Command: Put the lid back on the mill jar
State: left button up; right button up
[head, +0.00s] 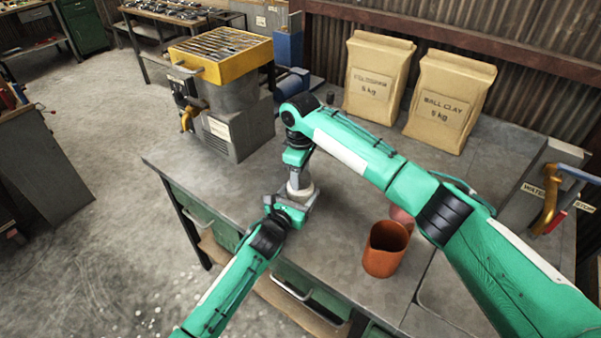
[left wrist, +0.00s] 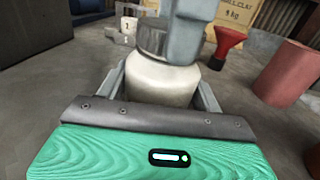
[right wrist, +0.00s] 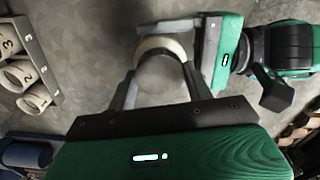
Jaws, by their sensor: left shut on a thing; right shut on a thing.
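The cream mill jar (head: 301,192) stands upright on the grey workbench in the head view, mostly hidden by my grippers. My left gripper (left wrist: 162,92) is shut around the jar body (left wrist: 163,80), with a finger on each side. My right gripper (head: 298,174) is above the jar, shut on the grey lid (left wrist: 151,40). In the left wrist view the lid is at the jar's top, partly hidden by the right gripper's finger. Whether it is fully seated I cannot tell. In the right wrist view, the round lid top (right wrist: 160,76) lies between the right fingers.
A terracotta cup (head: 386,250) stands to the right on the workbench (head: 335,235). Two clay bags (head: 377,78) (head: 450,100) stand at the back. A yellow-topped machine (head: 222,58) is at the back left. A red funnel (left wrist: 226,44) and a rack of numbered cylinders (right wrist: 30,80) are near.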

jog(key=m, duration=0.3)
jog(key=shift+a+m, duration=0.1)
jog(key=shift+m, duration=0.2)
jog(key=m, duration=0.3)
jog(key=shift+m, duration=0.3)
jog(key=o, duration=1.2)
notch_tip(320, 180, up, 12)
jog(key=shift+r, duration=0.1)
pick_arm(q)
jog(key=o, duration=2)
jog(key=shift+c, duration=0.2)
jog(key=shift+s, duration=0.1)
